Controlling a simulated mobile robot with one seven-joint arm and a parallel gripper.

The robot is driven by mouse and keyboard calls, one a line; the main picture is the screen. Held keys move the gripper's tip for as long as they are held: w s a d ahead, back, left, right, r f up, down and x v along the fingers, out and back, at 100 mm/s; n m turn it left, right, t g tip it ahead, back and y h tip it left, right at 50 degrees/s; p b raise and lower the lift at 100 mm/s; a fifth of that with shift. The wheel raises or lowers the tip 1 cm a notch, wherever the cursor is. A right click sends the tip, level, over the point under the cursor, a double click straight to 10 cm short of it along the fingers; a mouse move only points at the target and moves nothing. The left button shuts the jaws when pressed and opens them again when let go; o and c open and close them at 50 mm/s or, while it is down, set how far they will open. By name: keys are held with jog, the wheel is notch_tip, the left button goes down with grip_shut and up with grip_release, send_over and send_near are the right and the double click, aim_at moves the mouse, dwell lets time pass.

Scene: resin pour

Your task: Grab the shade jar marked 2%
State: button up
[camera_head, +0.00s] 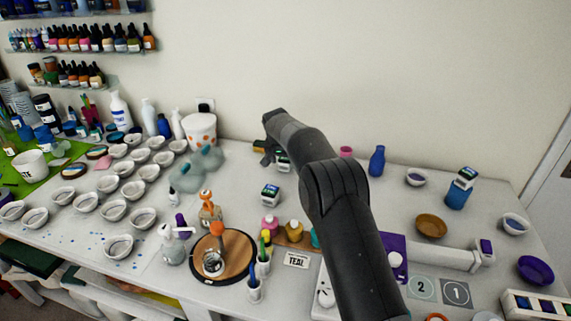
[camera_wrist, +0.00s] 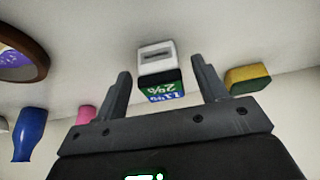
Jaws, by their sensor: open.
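A small white jar (camera_wrist: 157,54) with a dark band shows in the wrist view, label upside down. Its green part reads 2%; a blue part beside it has another marking that seems to read 1.2%. My gripper (camera_wrist: 162,80) is open, with one finger on each side of the jar and gaps between.
A yellow and green sponge (camera_wrist: 247,79) lies beside my gripper. A blue bottle (camera_head: 377,161) and a pink item (camera_head: 346,151) stand to the right. Bottles and a round wooden board (camera_head: 239,270) crowd the front.

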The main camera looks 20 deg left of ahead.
jog(key=shift+x, duration=0.8)
jog(key=c, duration=1.1)
